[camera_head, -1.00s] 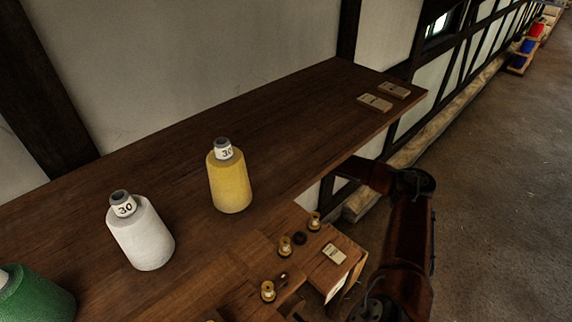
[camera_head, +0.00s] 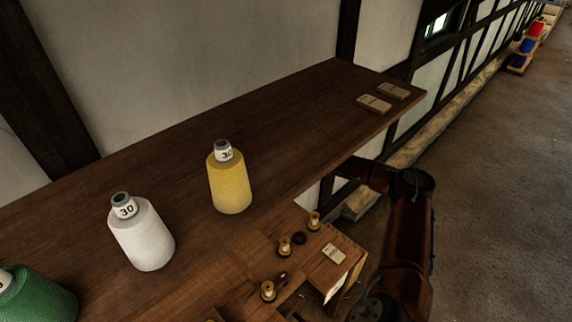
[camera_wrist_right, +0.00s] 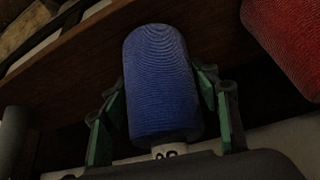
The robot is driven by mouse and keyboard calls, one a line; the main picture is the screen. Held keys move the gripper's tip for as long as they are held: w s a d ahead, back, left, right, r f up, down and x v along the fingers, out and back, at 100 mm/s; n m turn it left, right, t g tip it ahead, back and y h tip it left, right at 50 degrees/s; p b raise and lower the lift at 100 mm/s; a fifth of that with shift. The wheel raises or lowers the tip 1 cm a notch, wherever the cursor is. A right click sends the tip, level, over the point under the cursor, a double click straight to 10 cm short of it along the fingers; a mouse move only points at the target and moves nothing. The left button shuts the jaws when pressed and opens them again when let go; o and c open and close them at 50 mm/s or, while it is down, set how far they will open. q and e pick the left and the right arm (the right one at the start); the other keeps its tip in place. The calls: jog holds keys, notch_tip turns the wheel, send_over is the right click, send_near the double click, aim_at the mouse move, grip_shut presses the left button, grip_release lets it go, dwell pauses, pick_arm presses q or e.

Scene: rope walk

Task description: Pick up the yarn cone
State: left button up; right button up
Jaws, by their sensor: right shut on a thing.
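In the right wrist view a blue yarn cone (camera_wrist_right: 160,85) stands between the green fingers of my right gripper (camera_wrist_right: 162,95). The gripper is shut on it, with a finger against each side. The cone's narrow labelled end points toward the palm and is partly hidden. In the head view a yellow yarn cone (camera_head: 230,183) and a white one (camera_head: 142,238) stand upright on the shelf. A green cone (camera_head: 36,297) is cut off at the lower left. My right gripper is outside the head view, and my left gripper shows in neither view.
The dark wooden shelf (camera_head: 300,105) runs along the wall, with bare room right of the yellow cone. Two small labelled blocks (camera_head: 374,104) lie at its far end. A lower wooden piece (camera_head: 345,262) holds several small brass-coloured spools. A red cone (camera_wrist_right: 290,45) is near the blue one.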

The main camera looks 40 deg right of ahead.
jog(key=shift+r+p, duration=0.35)
pick_arm(q)
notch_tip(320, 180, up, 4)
jog(key=p, duration=0.3)
pick_arm(e)
jog(key=s+a, duration=0.2)
jog(key=s, duration=1.4)
jog(key=s+a, duration=0.2)
jog(key=s, duration=1.4)
jog(key=w+a+f+b, duration=1.3)
jog(key=w+a+b, duration=0.1)
jog(key=w+a, duration=0.15)
pick_arm(q)
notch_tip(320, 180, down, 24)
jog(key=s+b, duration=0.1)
jog(key=b, duration=0.9)
pick_arm(e)
jog(key=a+f, duration=0.2)
jog(key=a, duration=0.6)
jog(key=a+f+n, duration=0.1)
jog(key=a+f, duration=0.2)
jog(key=a, duration=0.5)
jog(key=shift+w+a+f+y, duration=0.15)
jog(key=shift+w+f+y, duration=0.15)
jog(key=shift+w+y, duration=0.1)
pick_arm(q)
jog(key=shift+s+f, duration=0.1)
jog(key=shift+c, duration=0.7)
